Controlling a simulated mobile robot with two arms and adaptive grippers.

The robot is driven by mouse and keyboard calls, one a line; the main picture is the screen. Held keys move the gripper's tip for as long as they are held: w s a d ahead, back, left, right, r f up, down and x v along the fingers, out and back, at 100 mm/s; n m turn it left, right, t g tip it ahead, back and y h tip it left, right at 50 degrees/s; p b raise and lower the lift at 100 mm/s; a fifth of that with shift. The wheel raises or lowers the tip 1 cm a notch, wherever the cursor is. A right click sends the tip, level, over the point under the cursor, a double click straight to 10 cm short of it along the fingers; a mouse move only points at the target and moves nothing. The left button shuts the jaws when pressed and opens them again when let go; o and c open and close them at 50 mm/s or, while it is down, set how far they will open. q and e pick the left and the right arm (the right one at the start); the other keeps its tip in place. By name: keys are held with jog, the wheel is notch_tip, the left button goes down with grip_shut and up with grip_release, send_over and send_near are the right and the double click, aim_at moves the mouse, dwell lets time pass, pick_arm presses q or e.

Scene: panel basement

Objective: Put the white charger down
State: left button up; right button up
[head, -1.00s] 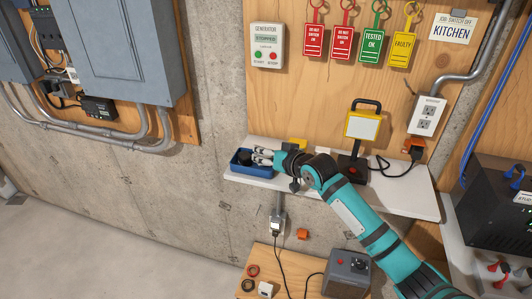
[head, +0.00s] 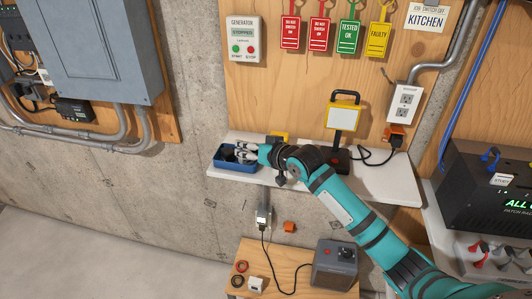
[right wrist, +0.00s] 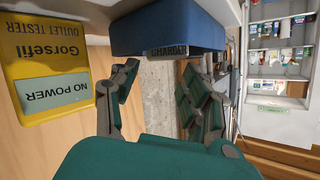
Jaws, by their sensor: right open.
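My right gripper (head: 244,153) is open at the blue tray (head: 236,166) on the left end of the wall shelf. In the right wrist view the tray (right wrist: 168,28) carries a label reading CHARGER, and the open fingers (right wrist: 165,88) are below it in the picture with nothing between them. Something dark shows inside the tray in the head view; I cannot tell what it is. No white charger shows clearly in the tray. A small white block (head: 256,284) lies on the low wooden table. My left gripper is not in view.
A yellow outlet tester (right wrist: 45,65) reading NO POWER is close to the fingers. A work lamp (head: 340,125) stands on the shelf (head: 385,180). A grey box (head: 335,265) and rings are on the low table (head: 285,258). A plug with cable (head: 262,218) is below the shelf.

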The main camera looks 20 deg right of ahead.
jog(key=b+v, duration=0.2)
jog(key=v, duration=0.8)
jog(key=shift+f, duration=0.1)
jog(key=shift+s+d+r, duration=0.2)
jog(key=shift+s+r, duration=0.1)
jog(key=shift+s, duration=0.15)
jog(key=shift+f, duration=0.15)
